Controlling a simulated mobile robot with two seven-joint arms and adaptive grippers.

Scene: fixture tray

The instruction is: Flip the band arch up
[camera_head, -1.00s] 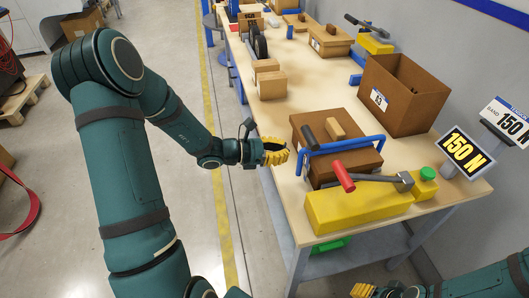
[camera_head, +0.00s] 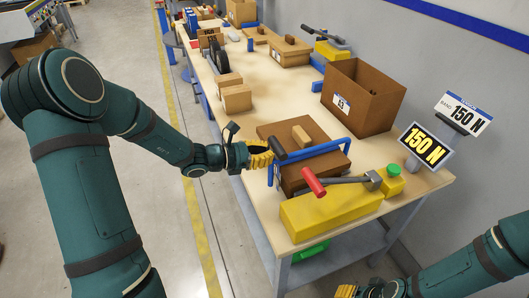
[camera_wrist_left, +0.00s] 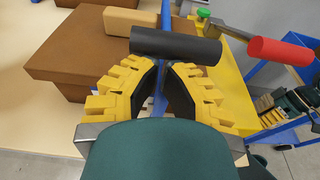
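The blue band arch (camera_head: 318,151) runs across the brown box (camera_head: 298,178) near the table's front. A black cylindrical handle (camera_head: 277,147) sits by the arch's left end; it also shows in the left wrist view (camera_wrist_left: 175,46). My left gripper (camera_head: 268,158) is at that end of the arch. In the left wrist view its yellow fingers (camera_wrist_left: 165,72) are apart, with the handle just beyond the tips and part of the blue bar between them. I see no grip on the handle. My right gripper (camera_head: 348,291) is at the bottom edge, mostly cut off.
A yellow block (camera_head: 330,210) with a red-handled lever (camera_head: 313,182) and green button (camera_head: 394,170) stands in front of the arch. A "150 N" display (camera_head: 424,149) is at right. An open carton (camera_head: 362,97) stands behind. Small boxes (camera_head: 236,98) lie at left.

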